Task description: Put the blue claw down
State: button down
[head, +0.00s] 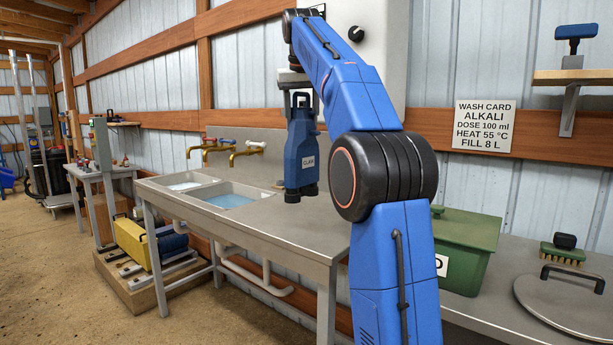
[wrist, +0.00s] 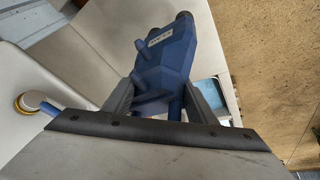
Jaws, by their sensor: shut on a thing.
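The blue claw (head: 301,155) is a dark blue, boxy tool with a white label and black feet at its lower end. It hangs upright from my gripper (head: 299,88), in front of the steel sink counter's back wall. How far its feet are above the counter, I cannot tell. In the wrist view, the claw (wrist: 172,62) sits between the two dark fingers of my gripper (wrist: 160,100), which are shut on it. My blue arm hides part of the counter to the right in the head view.
The steel sink counter (head: 285,232) has a water-filled basin (head: 230,200) and brass taps (head: 247,151). A low wooden platform (head: 150,290) holds a yellow case (head: 131,243). A green bin (head: 468,240), a brush (head: 563,253) and a round lid (head: 575,300) are at right.

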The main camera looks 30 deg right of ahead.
aim_at(302, 143)
jog(key=shift+f, duration=4.35)
jog(key=c, duration=0.8)
grip_release()
jog(key=shift+f, duration=0.1)
jog(key=shift+o, duration=0.2)
jog(key=v, duration=1.2)
